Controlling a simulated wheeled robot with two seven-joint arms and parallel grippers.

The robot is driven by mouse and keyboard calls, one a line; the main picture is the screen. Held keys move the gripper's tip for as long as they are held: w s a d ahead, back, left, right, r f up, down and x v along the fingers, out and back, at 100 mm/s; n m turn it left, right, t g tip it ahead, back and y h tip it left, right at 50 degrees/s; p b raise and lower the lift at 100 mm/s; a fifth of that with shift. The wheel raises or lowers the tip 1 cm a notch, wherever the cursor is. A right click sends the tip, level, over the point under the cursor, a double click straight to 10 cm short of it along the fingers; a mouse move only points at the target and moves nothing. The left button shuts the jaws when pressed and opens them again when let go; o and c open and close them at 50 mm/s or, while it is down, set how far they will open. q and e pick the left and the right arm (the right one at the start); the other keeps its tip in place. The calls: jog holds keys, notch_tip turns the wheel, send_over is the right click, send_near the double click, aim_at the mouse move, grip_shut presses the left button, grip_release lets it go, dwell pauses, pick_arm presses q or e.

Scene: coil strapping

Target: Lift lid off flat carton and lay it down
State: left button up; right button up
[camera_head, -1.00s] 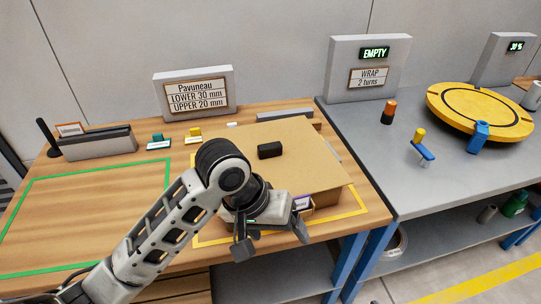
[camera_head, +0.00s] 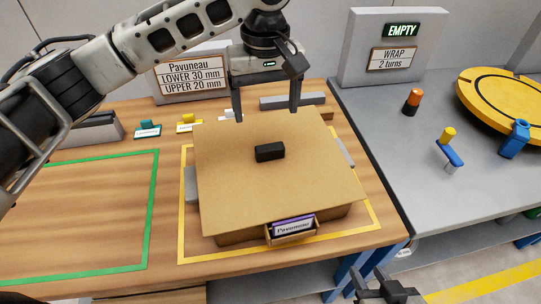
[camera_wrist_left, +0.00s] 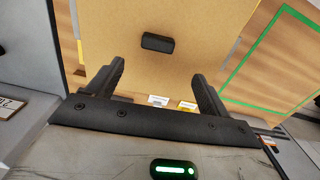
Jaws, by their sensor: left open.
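The flat carton (camera_head: 235,238) stands inside a yellow outline on the wooden bench. Its tan lid (camera_head: 300,190) lies on top and covers it. A black block-shaped handle (camera_head: 270,152) sits in the middle of the lid and also shows in the left wrist view (camera_wrist_left: 158,43). My left gripper (camera_head: 267,113) is open and empty, above the lid's back edge, with the handle nearer the front. In the left wrist view its fingers (camera_wrist_left: 160,80) are spread, apart from the handle. My right gripper (camera_head: 385,285) shows partly at the bottom edge, away from the carton.
A green-outlined area (camera_head: 80,215) on the bench to the left is bare. A label holder (camera_head: 292,230) is on the carton's front. Grey blocks (camera_head: 191,185) flank the carton. Small teal (camera_head: 147,129) and yellow (camera_head: 188,123) items and a sign stand behind. A grey table (camera_head: 400,160) is right.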

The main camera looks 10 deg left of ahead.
pick_arm(q)
send_over(270, 147)
jog(key=f, duration=0.4)
jog(key=shift+w+a+f, duration=0.2)
jog(key=shift+a, duration=0.15)
jog(key=f, duration=0.5)
jog(key=shift+s+d+f, duration=0.1)
jog(key=shift+s+d, duration=0.1)
jog(key=shift+d, duration=0.1)
jog(key=c, duration=1.1)
